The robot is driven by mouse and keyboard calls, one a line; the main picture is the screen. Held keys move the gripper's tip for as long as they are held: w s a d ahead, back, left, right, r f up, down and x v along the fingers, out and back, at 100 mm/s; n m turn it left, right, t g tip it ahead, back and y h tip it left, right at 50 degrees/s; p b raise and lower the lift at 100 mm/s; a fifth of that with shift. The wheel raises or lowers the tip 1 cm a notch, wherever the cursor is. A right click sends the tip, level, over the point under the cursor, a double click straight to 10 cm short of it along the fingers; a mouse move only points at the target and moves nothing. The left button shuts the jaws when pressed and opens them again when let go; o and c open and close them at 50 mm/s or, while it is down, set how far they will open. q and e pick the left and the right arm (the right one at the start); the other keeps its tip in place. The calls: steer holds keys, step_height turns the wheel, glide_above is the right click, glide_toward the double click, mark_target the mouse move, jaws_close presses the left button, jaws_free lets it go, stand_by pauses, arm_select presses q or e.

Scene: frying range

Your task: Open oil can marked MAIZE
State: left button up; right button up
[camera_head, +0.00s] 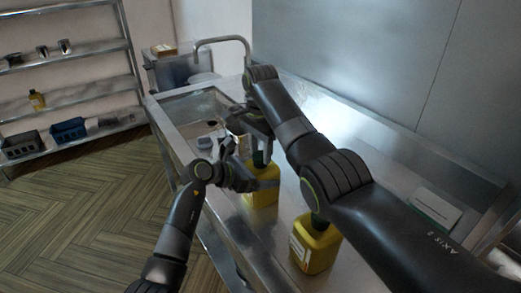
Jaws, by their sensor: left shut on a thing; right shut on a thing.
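A yellow oil can (262,198) with a green cap (258,158) stands on the steel counter. My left gripper (262,184) is shut on this can's body from the left side. My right gripper (262,142) reaches down from above and is shut on the cap at the can's top; its fingertips are partly hidden. A second yellow can (315,248) with a green top stands nearer, partly behind my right arm. Its pale label is too small to read, and no MAIZE marking is legible on either can.
The steel counter (222,222) has a sink (190,107) and curved tap (222,40) at its far end. A white and green box (435,208) lies at right.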

steer(key=n, duration=0.6)
steer(key=shift+w+r, duration=0.1)
steer(key=n, duration=0.9)
steer(key=shift+n, duration=0.3)
steer(key=n, duration=0.4)
steer(key=shift+n, duration=0.3)
steer(key=n, duration=0.4)
steer(key=shift+n, duration=0.3)
steer(key=n, duration=0.4)
steer(key=shift+n, duration=0.4)
steer(key=n, duration=0.4)
steer(key=shift+n, duration=0.3)
steer(key=n, duration=0.4)
steer(key=shift+n, duration=0.4)
steer(key=shift+r, duration=0.15)
